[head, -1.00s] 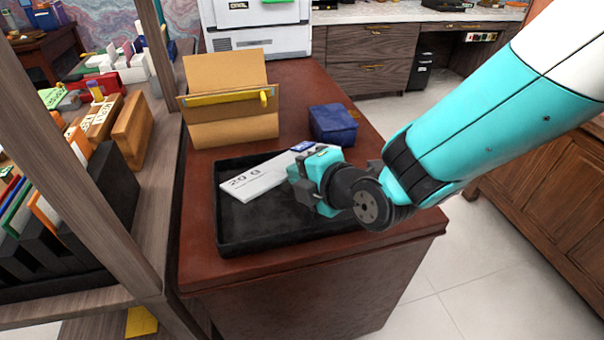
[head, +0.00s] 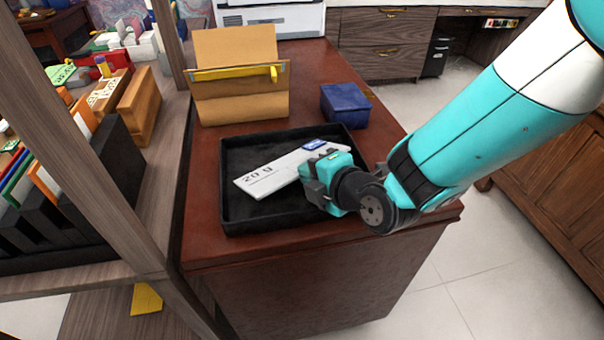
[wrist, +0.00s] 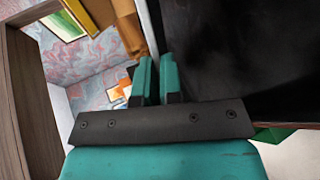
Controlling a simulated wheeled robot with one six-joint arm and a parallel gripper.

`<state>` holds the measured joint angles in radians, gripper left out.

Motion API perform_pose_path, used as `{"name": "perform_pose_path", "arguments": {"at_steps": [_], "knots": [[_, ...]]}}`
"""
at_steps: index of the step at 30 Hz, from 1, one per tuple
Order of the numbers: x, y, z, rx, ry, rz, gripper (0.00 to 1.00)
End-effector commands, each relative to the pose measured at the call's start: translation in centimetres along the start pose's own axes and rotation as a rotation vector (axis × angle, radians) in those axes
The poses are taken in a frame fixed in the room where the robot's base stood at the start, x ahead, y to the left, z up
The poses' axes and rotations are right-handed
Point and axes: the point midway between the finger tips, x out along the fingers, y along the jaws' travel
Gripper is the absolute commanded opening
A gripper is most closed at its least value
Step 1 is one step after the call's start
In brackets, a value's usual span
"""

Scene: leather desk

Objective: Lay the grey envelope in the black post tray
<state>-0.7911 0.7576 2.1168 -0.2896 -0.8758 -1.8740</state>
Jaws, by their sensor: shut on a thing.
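The grey envelope (head: 270,175), pale with dark "20 g" print and a blue mark at its far right end, is over the black post tray (head: 228,212). My gripper (head: 310,180) is shut on the envelope's right part, above the right side of the tray. In the wrist view the two teal fingers (wrist: 157,80) are close together, with the envelope's thin pale edge (wrist: 150,35) by them. The black tray floor (wrist: 235,50) fills the right of that view. Whether the envelope touches the tray floor is hard to tell.
A brown cardboard-like holder (head: 238,100) with a yellow item stands behind the tray. A dark blue box (head: 344,106) sits at the back right. A shelf with books and files (head: 75,150) borders the desk on the left. The desk's right edge is close to the tray.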

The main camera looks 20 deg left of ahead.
Motion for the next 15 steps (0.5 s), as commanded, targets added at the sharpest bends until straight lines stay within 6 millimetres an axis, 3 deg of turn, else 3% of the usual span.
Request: {"name": "perform_pose_path", "arguments": {"at_steps": [1,4,15], "knots": [[-0.01,0.04,0.00,0.000,0.000,0.001,0.13],[-0.01,0.04,-0.01,0.000,0.000,0.000,0.36],[-0.57,0.01,0.04,0.000,-0.001,0.000,0.36]]}}
